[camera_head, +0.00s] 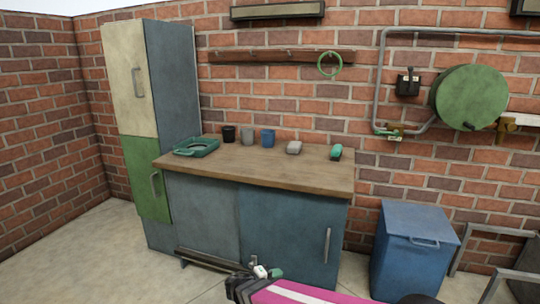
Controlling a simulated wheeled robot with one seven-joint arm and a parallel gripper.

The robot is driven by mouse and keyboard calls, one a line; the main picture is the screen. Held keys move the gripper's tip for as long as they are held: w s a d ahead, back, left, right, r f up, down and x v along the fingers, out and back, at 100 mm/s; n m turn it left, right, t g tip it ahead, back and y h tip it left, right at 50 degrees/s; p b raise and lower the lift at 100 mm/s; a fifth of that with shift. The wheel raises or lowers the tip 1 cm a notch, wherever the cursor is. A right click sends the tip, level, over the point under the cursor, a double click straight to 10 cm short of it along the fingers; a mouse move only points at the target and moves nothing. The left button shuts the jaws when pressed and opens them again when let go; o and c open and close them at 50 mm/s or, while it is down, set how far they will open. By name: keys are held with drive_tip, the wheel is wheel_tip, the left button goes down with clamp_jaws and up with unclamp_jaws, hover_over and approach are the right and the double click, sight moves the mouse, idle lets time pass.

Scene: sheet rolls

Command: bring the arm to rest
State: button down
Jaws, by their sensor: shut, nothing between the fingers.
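My arm (300,292), magenta with a white stripe, reaches in from the bottom edge of the head view. My gripper (238,285) is at its left end, dark and small in the picture, in front of the lower part of the workbench. It is shut and holds nothing. The fingertips are hard to make out at this size, and the rest of the arm is cut off by the bottom edge.
A wooden-topped workbench (255,166) with blue doors carries a green tray (197,147), several cups and small items. A tall cabinet (172,85) stands left, a blue bin (410,262) right. A low dark bar (207,259) lies before the bench. Floor at left is clear.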

drive_tip(key=d+r+m+g+y, duration=0.2)
drive_tip(key=d+m+g+y, duration=0.1)
drive_tip(key=d+y, duration=0.4)
drive_tip(key=w+d+r+m+g+y, duration=0.1)
drive_tip(key=d+r+m+g+y, duration=0.2)
drive_tip(key=d+g+y, duration=0.2)
drive_tip(key=shift+d+r+y, duration=0.25)
drive_tip(key=shift+d+y, duration=0.75)
drive_tip(key=shift+d, duration=1.3)
